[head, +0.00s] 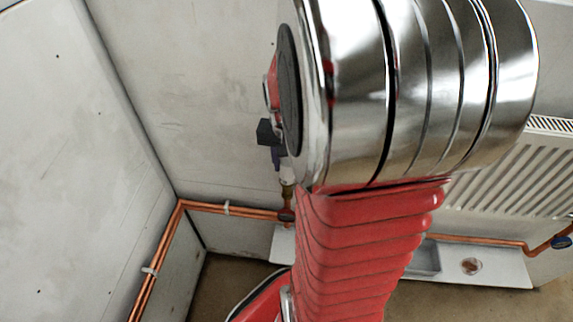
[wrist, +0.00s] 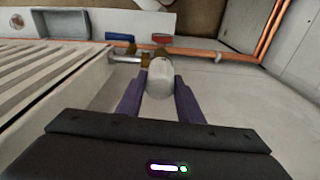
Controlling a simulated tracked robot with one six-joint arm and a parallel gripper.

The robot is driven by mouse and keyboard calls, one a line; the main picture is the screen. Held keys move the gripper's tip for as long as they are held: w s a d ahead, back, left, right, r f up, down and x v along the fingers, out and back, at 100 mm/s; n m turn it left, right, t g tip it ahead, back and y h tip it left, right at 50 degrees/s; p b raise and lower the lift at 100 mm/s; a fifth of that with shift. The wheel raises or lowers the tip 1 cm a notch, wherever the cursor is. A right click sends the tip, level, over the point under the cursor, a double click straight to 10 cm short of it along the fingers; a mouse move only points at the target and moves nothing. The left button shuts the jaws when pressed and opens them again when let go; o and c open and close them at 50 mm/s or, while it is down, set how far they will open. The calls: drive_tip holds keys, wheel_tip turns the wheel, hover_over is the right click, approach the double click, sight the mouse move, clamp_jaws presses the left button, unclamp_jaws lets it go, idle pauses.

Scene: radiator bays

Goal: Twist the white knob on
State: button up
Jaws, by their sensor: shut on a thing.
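The white knob (wrist: 159,84) is in the middle of the wrist view, on a brass valve body beside the radiator's end. My gripper (wrist: 159,78) has its two purple fingers on either side of the knob, shut on it. In the head view my gripper (head: 277,155) is mostly hidden behind my arm. Only a small part of the white knob (head: 286,174) shows there, above the brass fitting. Whether the knob has turned cannot be told.
The ribbed white radiator (head: 515,170) is at the right in the head view. Copper pipes (head: 240,209) run low along the walls. A white board (head: 500,270) with a grey tray (head: 427,258) lies below. Blue (wrist: 119,36) and red (wrist: 162,39) pieces sit near the pipe.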

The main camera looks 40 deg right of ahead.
drive_tip(key=o, duration=2.3)
drive_tip(key=shift+w, duration=0.1)
drive_tip(key=shift+r, duration=0.15)
drive_tip(key=shift+r, duration=3.9)
drive_tip(key=shift+c, duration=0.4)
